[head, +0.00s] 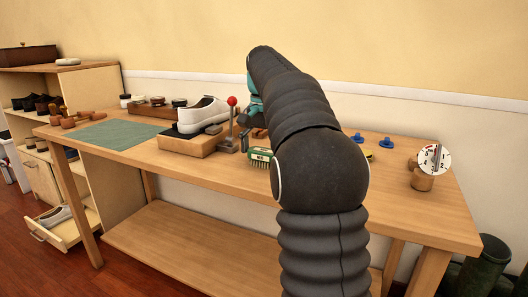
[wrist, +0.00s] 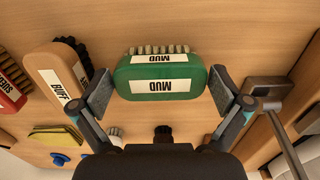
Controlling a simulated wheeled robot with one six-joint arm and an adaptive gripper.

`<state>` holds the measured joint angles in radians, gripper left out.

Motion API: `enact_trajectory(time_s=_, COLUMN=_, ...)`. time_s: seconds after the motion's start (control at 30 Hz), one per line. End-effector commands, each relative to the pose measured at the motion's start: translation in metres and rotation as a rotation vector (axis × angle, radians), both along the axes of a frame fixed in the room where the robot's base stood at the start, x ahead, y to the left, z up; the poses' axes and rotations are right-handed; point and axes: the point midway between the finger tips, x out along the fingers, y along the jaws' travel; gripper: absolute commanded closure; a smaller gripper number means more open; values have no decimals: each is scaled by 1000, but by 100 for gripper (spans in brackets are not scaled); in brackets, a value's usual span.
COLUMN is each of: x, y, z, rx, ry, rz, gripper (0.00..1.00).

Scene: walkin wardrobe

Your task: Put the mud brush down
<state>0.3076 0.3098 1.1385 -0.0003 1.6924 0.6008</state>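The mud brush (wrist: 160,76) is a green block with white MUD labels and pale bristles. In the wrist view it sits centred between the two fingertips of my gripper (wrist: 162,88), with a finger pad close against each end. My gripper looks shut on it. In the head view the mud brush (head: 263,160) is upright, bristles down, at or just above the workbench (head: 200,165). I cannot tell whether the bristles touch the wood. My arm hides most of the gripper there.
A stand with a red knob (head: 232,101) and a white shoe (head: 204,114) on a wooden block are left of the brush. A buff brush (wrist: 58,78) and a red brush (wrist: 10,85) lie nearby. A green mat (head: 120,134) and a dial (head: 434,159) are farther off.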

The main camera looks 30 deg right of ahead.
Motion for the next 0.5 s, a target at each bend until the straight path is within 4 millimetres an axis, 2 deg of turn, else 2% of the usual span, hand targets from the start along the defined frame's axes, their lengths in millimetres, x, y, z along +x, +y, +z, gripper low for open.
enact_trajectory(time_s=0.27, x=0, y=0, z=4, rx=0, ry=0, rz=0, gripper=0)
enact_trajectory(time_s=0.5, x=1, y=0, z=39, rx=-1, ry=-2, rz=0, gripper=0)
